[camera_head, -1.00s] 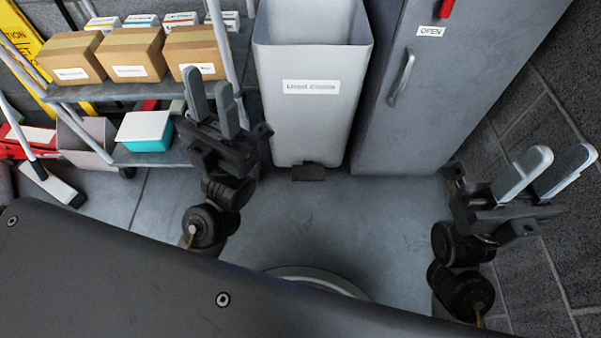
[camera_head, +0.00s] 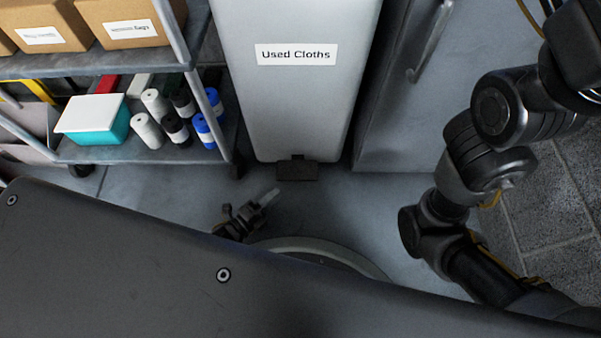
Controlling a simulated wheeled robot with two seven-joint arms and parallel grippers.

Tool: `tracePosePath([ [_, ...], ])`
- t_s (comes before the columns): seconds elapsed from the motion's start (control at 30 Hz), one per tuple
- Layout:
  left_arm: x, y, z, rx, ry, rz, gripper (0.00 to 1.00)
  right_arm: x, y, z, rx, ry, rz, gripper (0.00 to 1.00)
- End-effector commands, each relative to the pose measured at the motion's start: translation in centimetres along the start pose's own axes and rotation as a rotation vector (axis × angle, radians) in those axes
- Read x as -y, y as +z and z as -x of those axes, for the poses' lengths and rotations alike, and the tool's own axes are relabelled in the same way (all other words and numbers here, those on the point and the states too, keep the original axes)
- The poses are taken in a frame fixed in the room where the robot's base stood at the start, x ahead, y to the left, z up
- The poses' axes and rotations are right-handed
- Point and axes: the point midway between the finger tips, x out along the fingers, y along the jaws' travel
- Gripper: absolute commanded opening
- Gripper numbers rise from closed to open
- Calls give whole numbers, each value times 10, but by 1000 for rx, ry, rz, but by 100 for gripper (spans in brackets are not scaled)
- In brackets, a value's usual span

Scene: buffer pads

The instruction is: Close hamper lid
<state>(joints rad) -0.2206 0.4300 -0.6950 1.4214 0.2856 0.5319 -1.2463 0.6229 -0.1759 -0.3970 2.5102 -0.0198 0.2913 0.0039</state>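The hamper (camera_head: 290,95) is a tall pale grey bin labelled "Used Cloths", standing upright at the top centre. Its front shows, with a dark foot pedal (camera_head: 297,172) at its base. Its upper rim and lid are outside the picture. My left gripper (camera_head: 264,197) is low, in front of the pedal and apart from it, partly hidden behind my dark body; its finger gap cannot be made out. My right arm is raised on the right side, and its gripper is out of the picture.
A grey locker (camera_head: 390,120) stands close to the hamper's right. A shelf cart (camera_head: 150,156) on the left holds boxes, a teal container (camera_head: 92,118) and several rolls. Some floor in front of the hamper is clear.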

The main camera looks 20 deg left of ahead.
Motion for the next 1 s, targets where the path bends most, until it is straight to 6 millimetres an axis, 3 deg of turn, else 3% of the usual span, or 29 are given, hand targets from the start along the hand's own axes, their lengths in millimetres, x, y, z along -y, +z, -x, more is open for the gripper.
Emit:
tracePosePath([
  [0.17, 0, 1, -11, 2, -6, 2, 33, 0, -2, 6, -1, 2, 0, 33],
  [0.5, -2, 0, -73, -1, -8, 2, 33, 1, -11, 36, -3, 13, 3, 33],
  [0.7, 0, -1, -100, -3, -6, 3, 33, 1, -15, 47, -2, 19, 5, 33],
  [1.0, 2, -1, -110, -2, -4, 4, 33, 0, -16, 50, -3, 23, 7, 33],
])
